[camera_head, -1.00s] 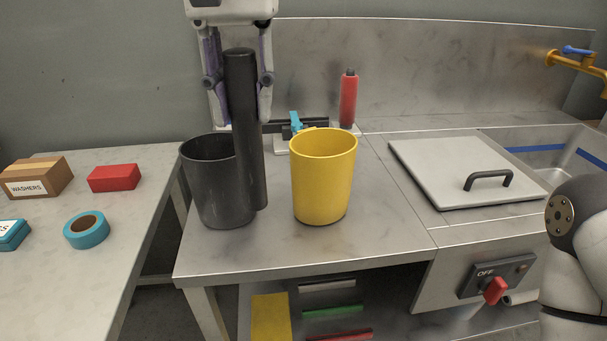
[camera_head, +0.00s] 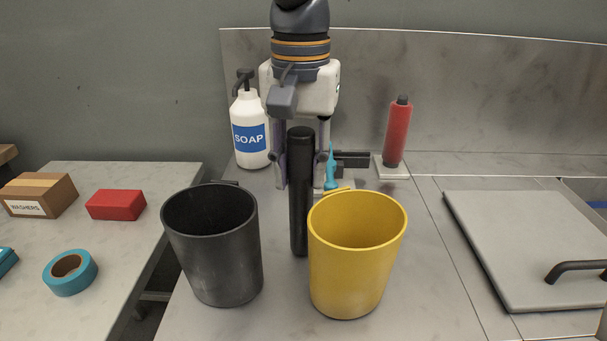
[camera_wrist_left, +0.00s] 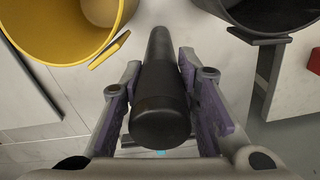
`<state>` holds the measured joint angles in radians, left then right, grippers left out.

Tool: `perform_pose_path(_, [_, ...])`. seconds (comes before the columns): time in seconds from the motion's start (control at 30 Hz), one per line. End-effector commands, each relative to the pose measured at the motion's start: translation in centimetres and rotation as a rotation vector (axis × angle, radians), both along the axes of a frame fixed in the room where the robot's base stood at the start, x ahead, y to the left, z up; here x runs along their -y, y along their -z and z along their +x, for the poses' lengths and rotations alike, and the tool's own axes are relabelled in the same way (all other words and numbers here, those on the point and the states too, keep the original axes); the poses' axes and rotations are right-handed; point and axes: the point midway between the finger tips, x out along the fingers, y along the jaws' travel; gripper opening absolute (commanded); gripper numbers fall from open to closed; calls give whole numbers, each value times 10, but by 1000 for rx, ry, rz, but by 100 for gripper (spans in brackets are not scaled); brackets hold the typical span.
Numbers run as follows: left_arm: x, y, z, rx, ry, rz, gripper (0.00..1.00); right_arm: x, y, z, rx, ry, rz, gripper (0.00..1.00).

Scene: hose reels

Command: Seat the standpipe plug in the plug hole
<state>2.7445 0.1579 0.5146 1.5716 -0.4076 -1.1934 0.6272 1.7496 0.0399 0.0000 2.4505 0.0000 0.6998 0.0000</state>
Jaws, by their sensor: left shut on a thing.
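The standpipe plug is a long black cylinder (camera_head: 300,205), upright between and behind the two bins. My left gripper (camera_head: 302,175) is shut on its upper part, one finger on each side. In the left wrist view, the plug (camera_wrist_left: 160,100) runs away between the purple-padded fingers of the gripper (camera_wrist_left: 158,85). I cannot tell whether its lower end touches the counter. The plug hole is not in view; only a corner of the sink (camera_head: 597,192) shows at the right edge. My right gripper is not in view.
A dark grey bin (camera_head: 215,255) and a yellow bin (camera_head: 355,265) flank the plug closely. Behind are a soap bottle (camera_head: 250,130) and a red bottle (camera_head: 397,135). A grey lid with a handle (camera_head: 520,235) lies at right. The counter between yellow bin and lid is clear.

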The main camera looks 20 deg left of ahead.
Motion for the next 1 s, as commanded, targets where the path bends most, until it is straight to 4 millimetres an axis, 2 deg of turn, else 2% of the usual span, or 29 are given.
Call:
perform_pose_path(0.1, [0,7,0,3,-1,-2,0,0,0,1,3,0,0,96])
perform_pose_path(0.4, [0,10,0,3,0,-1,0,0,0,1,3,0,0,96])
perform_pose_path(0.43, [0,10,0,2,0,-1,33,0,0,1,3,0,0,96])
perform_pose_path(0.5, [0,10,0,2,0,-1,49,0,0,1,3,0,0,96])
perform_pose_path(0.83, [0,7,0,3,-1,-2,49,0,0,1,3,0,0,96])
perform_pose_path(0.93, [0,-10,2,7,-1,0,49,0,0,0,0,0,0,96])
perform_pose_path(1.0, [1,-29,1,8,-1,-1,49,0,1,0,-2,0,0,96])
